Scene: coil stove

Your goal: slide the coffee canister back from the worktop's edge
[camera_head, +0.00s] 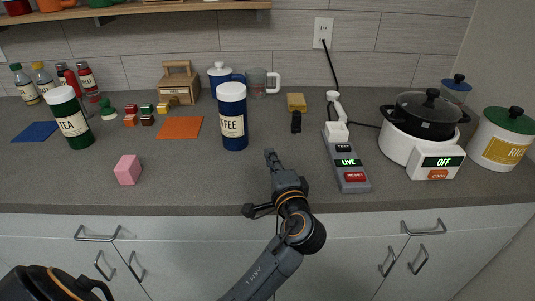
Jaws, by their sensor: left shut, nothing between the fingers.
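The coffee canister (231,104) is blue with a white lid and a cream label reading "FFEE", its first letters turned out of view. It stands upright on the grey worktop (215,185), with a wide strip of bare worktop between its base and the front edge. My left gripper (271,157) is shut and empty, just in front of the canister and to its right, with a small visible gap between them. Its arm reaches up over the front edge from the bottom of the picture. My right gripper is not in view.
A pink block (128,170) sits front left. The green tea canister (70,118) is further left. An orange mat (180,128) lies left of the coffee canister. A grey power strip (347,165) lies right of my gripper, before the cooker with a black pot (426,113).

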